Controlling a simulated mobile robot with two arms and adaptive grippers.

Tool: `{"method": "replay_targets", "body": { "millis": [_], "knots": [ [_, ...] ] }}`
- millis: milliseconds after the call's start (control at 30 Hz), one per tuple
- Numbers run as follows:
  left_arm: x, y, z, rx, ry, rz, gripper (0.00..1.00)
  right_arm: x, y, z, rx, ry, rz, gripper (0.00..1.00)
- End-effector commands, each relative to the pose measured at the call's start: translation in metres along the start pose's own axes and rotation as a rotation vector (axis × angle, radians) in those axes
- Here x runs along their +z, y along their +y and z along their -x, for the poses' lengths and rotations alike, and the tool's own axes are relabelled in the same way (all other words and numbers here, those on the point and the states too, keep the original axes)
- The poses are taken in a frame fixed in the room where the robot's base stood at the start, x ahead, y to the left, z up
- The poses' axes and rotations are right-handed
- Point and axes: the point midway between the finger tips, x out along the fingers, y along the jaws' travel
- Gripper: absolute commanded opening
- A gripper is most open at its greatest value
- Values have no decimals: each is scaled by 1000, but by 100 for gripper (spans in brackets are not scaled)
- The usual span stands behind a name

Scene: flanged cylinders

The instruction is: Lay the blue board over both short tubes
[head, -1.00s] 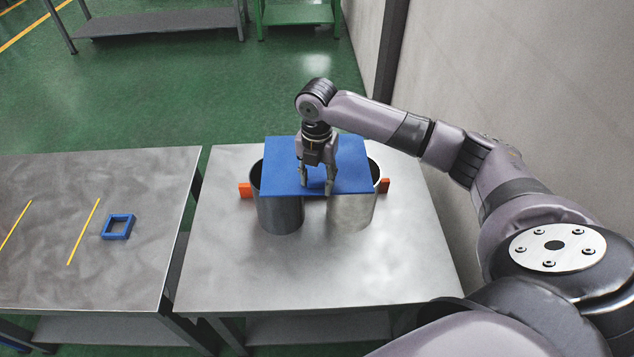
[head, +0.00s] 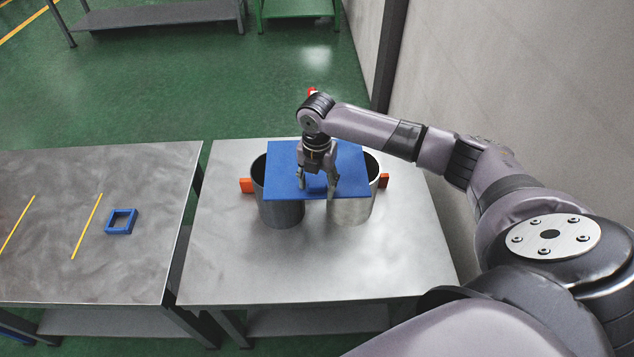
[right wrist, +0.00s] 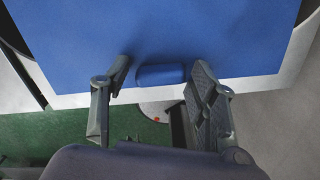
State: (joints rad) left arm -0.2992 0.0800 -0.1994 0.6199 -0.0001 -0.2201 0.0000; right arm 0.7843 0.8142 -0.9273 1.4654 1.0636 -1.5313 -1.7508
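The blue board (head: 350,170) lies across the tops of both short tubes, the left tube (head: 280,212) and the right tube (head: 350,211). Part of each tube's open mouth shows beyond the board's sides. I cannot tell whether the board touches both rims all round. A small blue handle (head: 316,183) stands on the board near its front edge; it also shows in the right wrist view (right wrist: 161,75). My right gripper (head: 316,190) has its fingers apart on either side of the handle, with gaps visible in the right wrist view. My left gripper is out of view.
An orange block (head: 247,185) sits beside the left tube, another (head: 383,181) beside the right one. A blue square frame (head: 121,221) and yellow strips (head: 86,227) lie on the left table. The front of the right table (head: 300,265) is clear. A wall stands at right.

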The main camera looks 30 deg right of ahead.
Motion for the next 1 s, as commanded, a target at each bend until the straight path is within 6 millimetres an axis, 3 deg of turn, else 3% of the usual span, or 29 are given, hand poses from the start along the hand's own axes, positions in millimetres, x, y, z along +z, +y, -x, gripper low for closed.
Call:
{"method": "replay_targets", "body": {
  "millis": [467,1000],
  "knots": [
    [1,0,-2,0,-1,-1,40,1,0,7,1,-2,0,62],
    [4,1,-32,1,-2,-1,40,1,1,107,3,-2,0,62]
  ]
}}
